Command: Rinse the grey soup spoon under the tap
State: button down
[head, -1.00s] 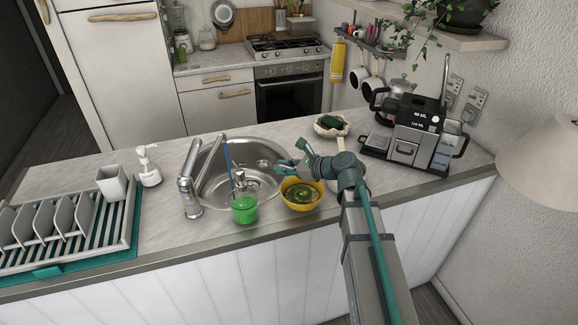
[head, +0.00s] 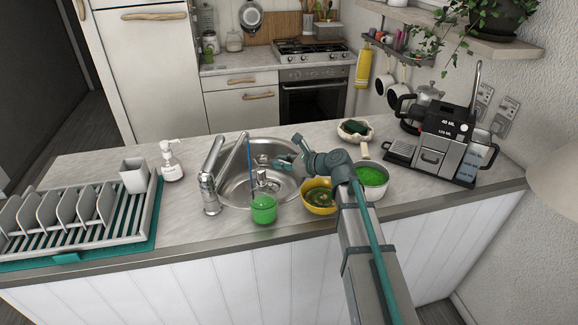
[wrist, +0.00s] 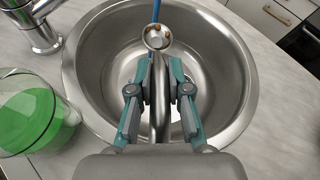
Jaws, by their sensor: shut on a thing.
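My gripper (wrist: 160,72) is shut on the handle of the grey soup spoon (wrist: 160,105). Its round bowl, with brown-orange specks, points away from me over the sink (wrist: 243,78). A thin blue stream (wrist: 156,10) shows at the bowl's far edge; I cannot tell whether it lands in the bowl or passes just behind it. In the head view, my gripper (head: 283,163) is over the right part of the sink, right of the blue stream (head: 249,158) below the tap (head: 209,185). The spoon is too small to make out there.
A glass of green liquid (head: 263,208) stands at the sink's front edge. A yellow bowl (head: 318,206) and a pot of green contents (head: 372,192) sit to its right, near my arm. A dish rack (head: 140,232) is at left, a coffee machine (head: 440,150) at right.

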aim_at(265, 156)
jog(key=shift+w+a+f+p, duration=0.15)
jog(key=shift+w+a, duration=0.35)
jog(key=shift+a, duration=0.35)
jog(key=shift+w+a+f+p, duration=0.1)
jog(key=shift+w+a+p, duration=0.1)
jog(key=shift+w+a, duration=0.55)
jog(key=shift+w+a+f+p, duration=0.15)
jog(key=shift+w+a, duration=0.15)
jog(key=shift+a, duration=0.7)
jog(key=shift+r, duration=0.1)
jog(key=shift+w+d, duration=0.1)
jog(key=shift+w, duration=0.1)
jog(key=shift+w+d, duration=0.25)
jog(key=shift+w, duration=0.1)
jog(key=shift+s+a, duration=0.1)
jog(key=shift+s, duration=0.1)
jog(key=shift+s+a+p, duration=0.25)
jog(key=shift+s+p, duration=0.1)
jog(key=shift+p, duration=0.05)
jog(key=shift+w, duration=0.15)
jog(key=shift+w+d, duration=0.35)
jog(key=shift+w, duration=0.05)
